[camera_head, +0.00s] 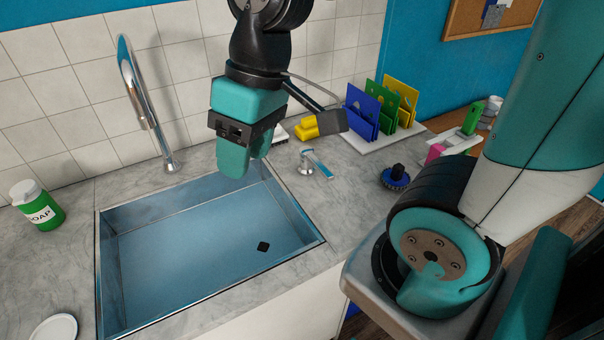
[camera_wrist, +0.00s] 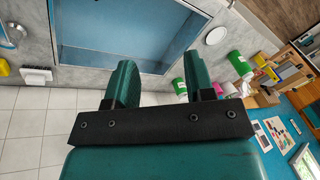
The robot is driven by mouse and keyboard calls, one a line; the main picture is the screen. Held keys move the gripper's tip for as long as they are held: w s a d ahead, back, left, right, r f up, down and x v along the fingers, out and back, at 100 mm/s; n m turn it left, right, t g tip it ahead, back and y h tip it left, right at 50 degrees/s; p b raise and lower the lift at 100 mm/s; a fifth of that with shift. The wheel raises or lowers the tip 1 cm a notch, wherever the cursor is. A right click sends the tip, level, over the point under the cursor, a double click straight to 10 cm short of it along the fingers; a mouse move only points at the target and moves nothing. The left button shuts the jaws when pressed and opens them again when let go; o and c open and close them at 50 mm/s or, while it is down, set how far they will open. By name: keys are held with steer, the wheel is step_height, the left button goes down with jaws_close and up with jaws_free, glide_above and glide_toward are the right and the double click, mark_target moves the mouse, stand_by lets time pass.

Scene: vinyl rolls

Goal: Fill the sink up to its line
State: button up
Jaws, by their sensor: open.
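The sink (camera_head: 210,235) is a rectangular basin set in a grey marbled counter. Its inside looks blue, and I cannot tell whether water stands in it; no fill line is clear. A small dark square (camera_head: 263,246) shows at its bottom right. The tall chrome tap (camera_head: 147,105) stands behind the basin. A chrome lever (camera_head: 314,162) stands on the counter right of it. My gripper (camera_head: 243,160) is open and empty above the basin's back right part, left of the lever. In the wrist view its fingers (camera_wrist: 160,75) are apart, with the sink (camera_wrist: 120,38) beyond them.
A soap bottle (camera_head: 38,206) and white dish (camera_head: 55,329) stand left. A yellow-grey sponge-like block (camera_head: 321,125), a rack of coloured boards (camera_head: 382,108) and a dark blue brush (camera_head: 396,177) stand right. The tiled wall (camera_head: 100,75) is close behind my gripper.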

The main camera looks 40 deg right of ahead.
steer(key=w+d+f+m+h+b, duration=0.1)
steer(key=w+d+f+m, duration=0.1)
steer(key=w+d, duration=0.3)
steer(key=w+d+f+m+h+b, duration=0.1)
steer(key=w+d+f+m, duration=0.15)
steer(key=d, duration=0.45)
steer(key=m+h, duration=0.1)
steer(key=m, duration=0.2)
glide_toward(324, 169)
steer(key=shift+g, duration=0.3)
steer(key=f, duration=0.9)
steer(key=shift+w, duration=0.25)
jaws_close()
